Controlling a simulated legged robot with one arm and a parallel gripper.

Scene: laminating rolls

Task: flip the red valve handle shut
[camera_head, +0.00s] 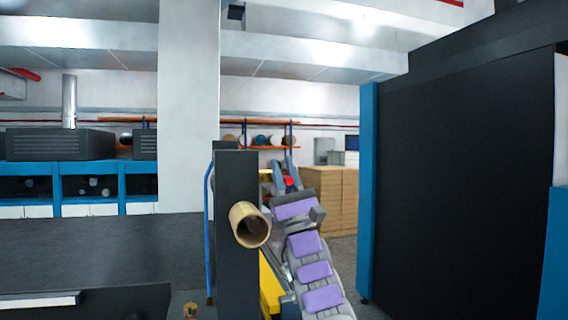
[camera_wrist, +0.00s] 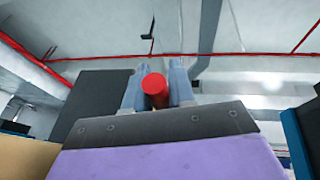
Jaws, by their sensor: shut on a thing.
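The red valve handle (camera_wrist: 155,88) shows in the wrist view as a short red cylinder between the two grey-blue fingers of my gripper (camera_wrist: 156,76). The fingers stand close on either side of it, and my gripper is shut on it. In the head view my gripper (camera_head: 284,172) is small, at the far end of my grey and purple arm. A bit of the red handle (camera_head: 289,181) shows there beside the fingers. The rest of the valve is hidden or too small to make out.
A dark upright post (camera_head: 236,185) with a brown cardboard tube (camera_head: 244,222) stands just left of my arm. Wooden cabinets (camera_head: 335,195) stand behind it. A large black panel (camera_head: 455,190) with a blue edge fills the right. Some floor is clear between arm and panel.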

